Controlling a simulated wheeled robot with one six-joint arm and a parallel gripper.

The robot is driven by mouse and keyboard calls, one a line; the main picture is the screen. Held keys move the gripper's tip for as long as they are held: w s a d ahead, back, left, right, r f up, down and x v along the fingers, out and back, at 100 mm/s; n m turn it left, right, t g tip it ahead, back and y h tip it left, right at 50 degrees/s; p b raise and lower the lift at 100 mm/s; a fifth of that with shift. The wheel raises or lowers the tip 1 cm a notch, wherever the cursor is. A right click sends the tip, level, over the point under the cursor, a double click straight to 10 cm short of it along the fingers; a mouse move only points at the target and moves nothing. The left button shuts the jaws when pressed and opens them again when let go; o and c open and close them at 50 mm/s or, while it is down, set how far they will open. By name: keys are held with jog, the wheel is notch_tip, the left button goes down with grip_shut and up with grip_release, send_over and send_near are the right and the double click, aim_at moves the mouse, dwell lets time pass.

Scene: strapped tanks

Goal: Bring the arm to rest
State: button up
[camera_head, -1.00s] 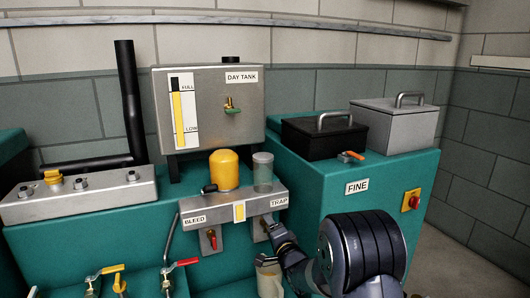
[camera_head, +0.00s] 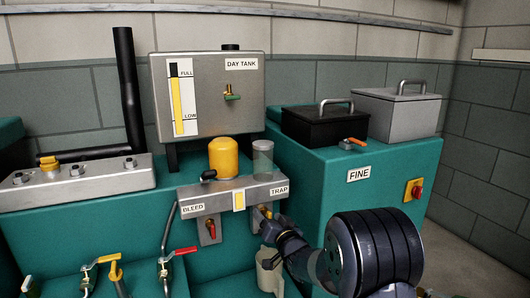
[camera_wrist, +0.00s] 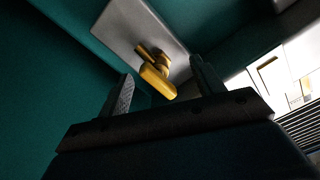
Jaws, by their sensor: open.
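My gripper (camera_head: 268,226) is in front of the right end of the steel block, just below the TRAP label (camera_head: 280,190). In the wrist view its two dark fingers (camera_wrist: 162,72) are apart, with nothing held between them. A yellow valve handle (camera_wrist: 158,82) on a grey plate (camera_wrist: 128,27) shows beyond the fingers, in the gap between them. In the head view the same yellow handle (camera_head: 262,212) is partly hidden by my gripper. I cannot tell from these views how far the fingers stand from the handle.
A red bleed handle (camera_head: 211,229) hangs left of my gripper. A pale jug (camera_head: 268,272) is just below it, partly hidden. The teal FINE cabinet (camera_head: 330,210) stands close on the right. Valves with yellow (camera_head: 107,258) and red (camera_head: 184,251) levers are lower left.

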jog(key=n+b, duration=0.2)
jog(key=n, duration=0.3)
jog(key=shift+a, duration=0.1)
dwell(0.5)
